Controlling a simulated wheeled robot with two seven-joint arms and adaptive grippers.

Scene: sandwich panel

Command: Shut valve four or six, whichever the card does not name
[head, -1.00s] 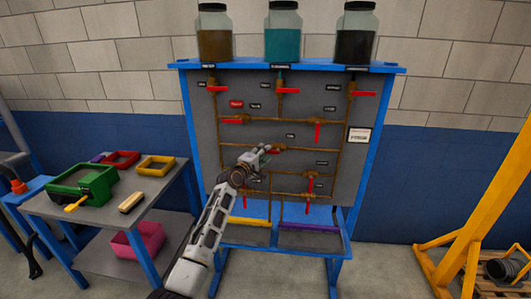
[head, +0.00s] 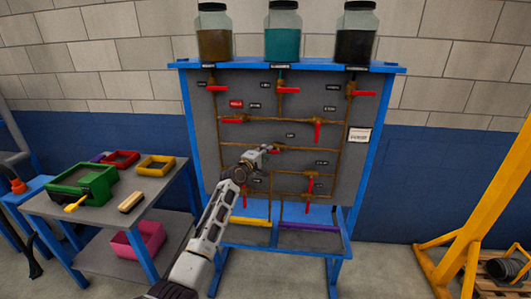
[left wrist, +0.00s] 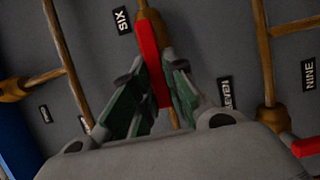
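The panel (head: 215,150) stands ahead with brown pipes and several red-handled valves. The card (head: 360,135) is at its right edge, its text too small to read. My left gripper (head: 266,149) is at the middle pipe. In the left wrist view, its green-padded fingers (left wrist: 155,85) have closed in on both sides of a red valve handle (left wrist: 150,52) beside the label SIX (left wrist: 122,20). This handle lies along its pipe. The labels SEVEN (left wrist: 225,92) and NINE (left wrist: 308,73) are to the right. Valve four cannot be picked out by its label. My right gripper is out of view.
Three jars, brown (head: 215,40), teal (head: 283,38) and black (head: 356,38), stand on the panel's top. A side table (head: 152,190) with trays and a brush is at left. A yellow frame (head: 490,190) is at right. Other handles (head: 318,131) sit close around the gripper.

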